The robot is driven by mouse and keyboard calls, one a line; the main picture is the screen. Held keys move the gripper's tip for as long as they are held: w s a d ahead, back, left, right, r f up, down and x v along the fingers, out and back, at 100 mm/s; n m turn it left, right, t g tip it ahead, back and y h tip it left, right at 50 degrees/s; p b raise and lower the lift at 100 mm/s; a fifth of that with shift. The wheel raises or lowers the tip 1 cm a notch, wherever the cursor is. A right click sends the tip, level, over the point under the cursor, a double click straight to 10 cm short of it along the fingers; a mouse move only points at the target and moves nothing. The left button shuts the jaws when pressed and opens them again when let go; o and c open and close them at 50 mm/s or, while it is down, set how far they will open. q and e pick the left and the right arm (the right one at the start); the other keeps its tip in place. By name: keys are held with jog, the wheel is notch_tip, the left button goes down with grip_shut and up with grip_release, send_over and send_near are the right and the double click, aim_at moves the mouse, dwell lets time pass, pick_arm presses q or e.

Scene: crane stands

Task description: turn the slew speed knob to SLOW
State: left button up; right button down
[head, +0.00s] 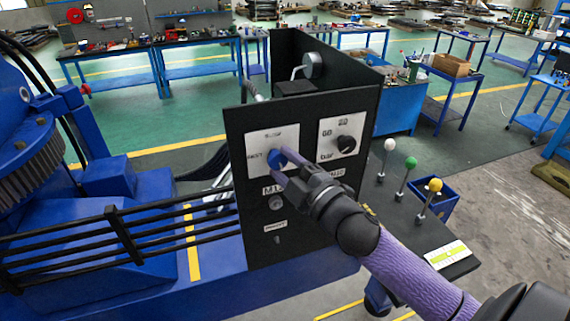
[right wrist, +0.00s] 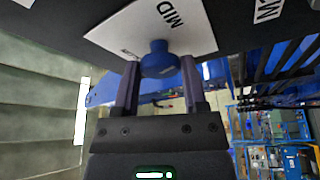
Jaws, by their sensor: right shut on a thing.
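The blue slew speed knob (head: 277,157) sits on a white label plate (head: 262,141) on the front of the black control panel. My right gripper (head: 281,166) reaches in from the lower right and is shut on the knob. In the right wrist view the knob (right wrist: 156,60) sits between the two purple fingers of that gripper (right wrist: 159,68), and the word MID shows on the plate beside it. The knob's pointer is not visible. My left gripper is not in view.
A black knob (head: 346,144) with a bar scale is on the panel's right side. Below the blue knob is a small round fitting (head: 276,202). Levers with white, green (head: 411,163) and yellow (head: 435,185) balls stand to the right. Black railings (head: 110,238) run at left.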

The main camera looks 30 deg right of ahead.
jog(key=n+g, duration=0.1)
jog(key=n, duration=0.2)
jog(key=shift+r+n, duration=0.15)
jog(key=shift+n, duration=0.25)
jog(key=n+g, duration=0.1)
jog(key=n, duration=0.2)
jog(key=shift+r+g, duration=0.15)
jog(key=shift+g, duration=0.25)
jog(key=n+g, duration=0.1)
jog(key=n, duration=0.2)
jog(key=shift+r+h, duration=0.15)
jog(key=shift+h, duration=0.25)
jog(key=shift+a+n+g+h, duration=0.1)
jog(key=shift+n+g+h, duration=0.35)
jog(key=shift+n, duration=0.65)
jog(key=shift+c, duration=0.7)
grip_release()
